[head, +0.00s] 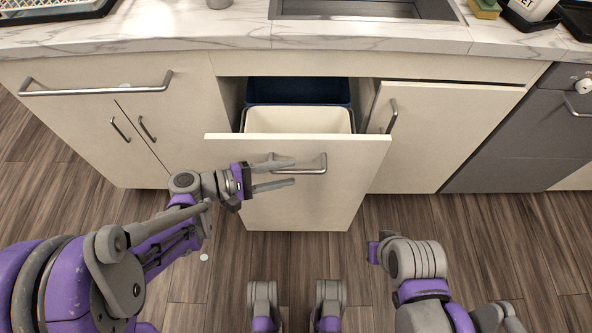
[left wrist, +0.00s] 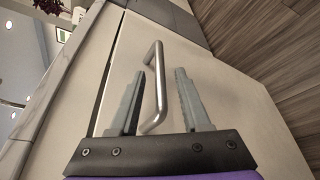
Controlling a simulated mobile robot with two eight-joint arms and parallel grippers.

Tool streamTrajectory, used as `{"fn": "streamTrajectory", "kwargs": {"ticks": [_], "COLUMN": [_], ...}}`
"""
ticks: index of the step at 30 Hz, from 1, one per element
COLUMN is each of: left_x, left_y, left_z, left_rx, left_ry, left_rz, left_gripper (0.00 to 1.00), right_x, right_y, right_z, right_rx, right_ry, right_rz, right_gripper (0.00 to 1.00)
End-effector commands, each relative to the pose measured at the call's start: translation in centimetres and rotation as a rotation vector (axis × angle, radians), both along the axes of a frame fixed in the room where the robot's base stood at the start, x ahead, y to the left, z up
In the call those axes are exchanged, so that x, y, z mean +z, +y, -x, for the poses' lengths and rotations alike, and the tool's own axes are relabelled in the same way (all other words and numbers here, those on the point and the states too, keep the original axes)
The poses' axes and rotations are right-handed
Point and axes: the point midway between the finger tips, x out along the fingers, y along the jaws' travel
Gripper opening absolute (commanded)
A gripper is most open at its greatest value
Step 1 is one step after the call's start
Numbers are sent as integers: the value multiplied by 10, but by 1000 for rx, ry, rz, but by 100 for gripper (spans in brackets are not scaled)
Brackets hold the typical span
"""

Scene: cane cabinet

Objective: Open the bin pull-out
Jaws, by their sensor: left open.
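The bin pull-out (head: 300,190) is a cream cabinet front that stands out from the cabinet under the sink. Behind its top edge show a white bin (head: 298,120) and a dark blue bin (head: 298,91). Its metal bar handle (head: 312,169) is on the upper part of the front. My left gripper (head: 292,172) is open at the handle's left part. In the left wrist view the handle (left wrist: 159,85) shows between the two open fingers (left wrist: 163,100); I cannot tell whether they touch it. My right arm (head: 415,262) is at the lower right, its fingers not visible.
A cabinet door (head: 445,140) stands right of the pull-out, with a grey appliance (head: 520,140) beyond it. Closed cream cabinets (head: 90,110) are at left. The marble counter (head: 370,40) with a sink (head: 365,8) runs above. Wood floor (head: 330,252) before the pull-out is clear.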

Motion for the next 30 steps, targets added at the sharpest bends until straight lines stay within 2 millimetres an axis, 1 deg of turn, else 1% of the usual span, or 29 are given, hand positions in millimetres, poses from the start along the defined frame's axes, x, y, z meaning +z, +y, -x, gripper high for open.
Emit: {"fn": "streamTrajectory", "kwargs": {"ticks": [1, 6, 10, 17, 18, 20, 21, 25, 26, 30], "left_x": [-3, -6, -7, -7, -7, -7, -7, -7, -7, -7], "left_y": [-9, -26, -31, -31, -31, -31, -31, -31, -31, -31], "left_z": [-2, -9, -11, -11, -11, -11, -11, -11, -11, -11], "left_rx": [-4, -2, 0, 0, 0, 0, 0, 0, 0, 0], "left_ry": [1, -1, -1, -1, -1, -1, -1, -1, -1, -1], "left_rz": [1, 0, -2, -2, -2, -2, -2, -2, -2, -2], "left_gripper": [47, 47, 47, 47, 44, 33, 26, 2, 0, 0], "right_x": [-3, -6, -6, -6, -6, -6, -6, -6, -6, -6], "right_y": [0, 0, 0, 0, 0, 0, 0, 0, 0, 0], "right_z": [0, -1, -1, -1, -1, -1, -1, -1, -1, -1], "right_rx": [0, 0, 0, 0, 0, 0, 0, 0, 0, 0], "right_ry": [1, 2, 2, 2, 2, 2, 2, 2, 2, 2], "right_rz": [0, 0, 0, 0, 0, 0, 0, 0, 0, 0], "right_gripper": [0, 0, 0, 0, 0, 0, 0, 0, 0, 0]}}
